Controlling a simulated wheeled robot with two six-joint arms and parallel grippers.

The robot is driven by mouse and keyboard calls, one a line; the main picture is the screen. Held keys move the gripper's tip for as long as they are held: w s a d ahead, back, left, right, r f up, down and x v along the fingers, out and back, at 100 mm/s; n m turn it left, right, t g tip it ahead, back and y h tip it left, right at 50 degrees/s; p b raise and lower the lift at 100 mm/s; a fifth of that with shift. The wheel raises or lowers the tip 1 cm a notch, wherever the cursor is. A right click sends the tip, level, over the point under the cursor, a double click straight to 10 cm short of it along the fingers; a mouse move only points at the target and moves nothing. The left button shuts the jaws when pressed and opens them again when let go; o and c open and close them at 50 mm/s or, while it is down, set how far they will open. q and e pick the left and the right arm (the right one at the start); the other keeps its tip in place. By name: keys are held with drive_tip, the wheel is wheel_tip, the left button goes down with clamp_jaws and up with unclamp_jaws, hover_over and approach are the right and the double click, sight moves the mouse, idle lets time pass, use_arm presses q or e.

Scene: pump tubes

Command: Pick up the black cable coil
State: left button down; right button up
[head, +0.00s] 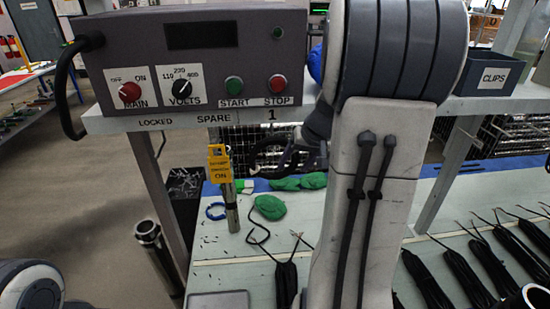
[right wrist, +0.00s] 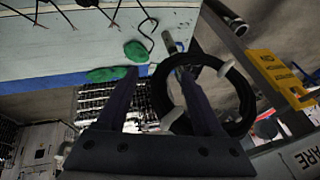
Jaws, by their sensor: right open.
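The black cable coil (head: 254,152) shows in the head view as a dark ring below the front edge of the shelf, partly hidden by my right gripper (head: 288,158). In the right wrist view the coil (right wrist: 243,95) is a thick black ring at the right finger. My right gripper (right wrist: 156,71) is open there, with its fingers apart. The ring's left side appears between the two fingers, and the right finger crosses the ring's opening. I cannot tell whether they touch. What holds the coil up is unclear. My left gripper is out of view.
A grey control box (head: 190,60) sits on the shelf (head: 170,120). A yellow tag (head: 219,163) hangs left of the coil. Green cloths (head: 270,207) and black cable bundles (head: 465,280) lie on the lower table. A CLIPS bin (head: 490,75) stands at the right.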

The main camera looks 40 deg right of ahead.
drive_tip(key=shift+c, duration=0.3)
clamp_jaws()
drive_tip(key=shift+r, duration=0.15)
